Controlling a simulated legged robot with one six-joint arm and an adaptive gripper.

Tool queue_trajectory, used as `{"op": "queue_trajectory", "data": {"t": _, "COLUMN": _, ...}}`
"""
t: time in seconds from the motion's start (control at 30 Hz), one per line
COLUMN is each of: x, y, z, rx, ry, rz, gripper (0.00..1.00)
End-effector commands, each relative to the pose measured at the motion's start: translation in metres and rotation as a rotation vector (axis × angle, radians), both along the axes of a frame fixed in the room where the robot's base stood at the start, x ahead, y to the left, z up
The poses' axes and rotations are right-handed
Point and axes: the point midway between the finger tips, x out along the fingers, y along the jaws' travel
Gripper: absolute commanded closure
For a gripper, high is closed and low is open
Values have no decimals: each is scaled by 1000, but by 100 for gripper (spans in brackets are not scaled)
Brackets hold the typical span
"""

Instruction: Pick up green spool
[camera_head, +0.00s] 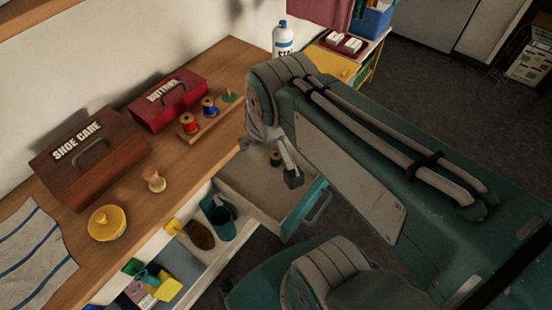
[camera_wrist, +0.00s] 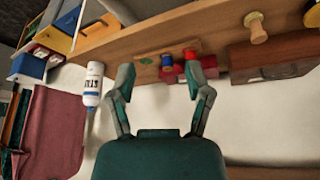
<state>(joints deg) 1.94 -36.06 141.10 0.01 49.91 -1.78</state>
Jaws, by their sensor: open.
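In the wrist view my gripper (camera_wrist: 160,82) is also open, with nothing between the fingertips. I cannot tell its exact height above the drawer. The wooden rack (camera_head: 208,122) on the counter holds a red spool (camera_head: 189,124) and a blue spool (camera_head: 209,107).
A brown shoe care box (camera_head: 88,158), a red button box (camera_head: 168,100), a wooden knob-like piece (camera_head: 154,180) and a yellow round lid (camera_head: 107,223) are on the counter. A white bottle (camera_head: 283,40) stands behind my arm. Another open drawer (camera_head: 190,270) holds several items.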

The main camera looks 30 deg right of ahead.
Motion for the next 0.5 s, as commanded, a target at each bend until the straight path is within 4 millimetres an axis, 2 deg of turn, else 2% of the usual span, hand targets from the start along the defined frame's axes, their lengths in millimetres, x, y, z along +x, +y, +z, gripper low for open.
{"op": "queue_trajectory", "data": {"t": 0.1, "x": 26, "y": -12, "z": -17, "rx": -9, "ry": 68, "rz": -10, "gripper": 35}}
{"op": "queue_trajectory", "data": {"t": 0.27, "x": 56, "y": -29, "z": -44, "rx": -16, "ry": 146, "rz": -15, "gripper": 35}}
{"op": "queue_trajectory", "data": {"t": 0.5, "x": 94, "y": -59, "z": -96, "rx": -15, "ry": 261, "rz": -21, "gripper": 35}}
